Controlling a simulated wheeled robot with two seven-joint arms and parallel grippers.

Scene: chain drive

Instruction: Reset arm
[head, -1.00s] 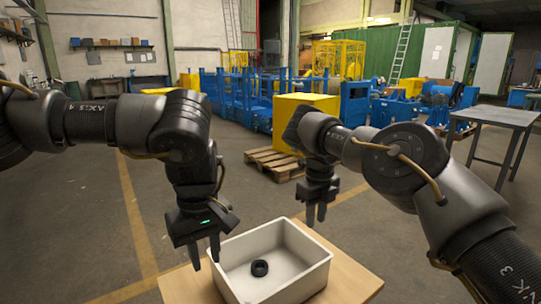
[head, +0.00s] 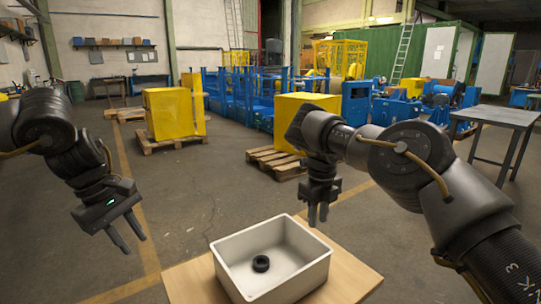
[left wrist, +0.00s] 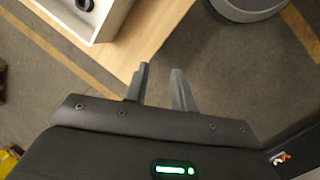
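My left gripper (head: 133,243) hangs over the floor to the left of the small wooden table, with its two fingers apart and nothing between them. The left wrist view shows the same open, empty fingers (left wrist: 159,88) beside the table edge. My right gripper (head: 318,216) points down just behind the white bin's far right corner. Its fingers show a narrow gap and no object between them. The white bin (head: 318,270) stands on the table, and a small black ring-shaped part (head: 261,263) lies inside on its floor, apart from both grippers.
The wooden table top (head: 350,270) has bare room right of the bin. Behind stand yellow boxes (head: 172,112) on pallets (head: 277,164), blue machinery (head: 240,98) and a grey metal table (head: 498,116). The floor on the left is clear.

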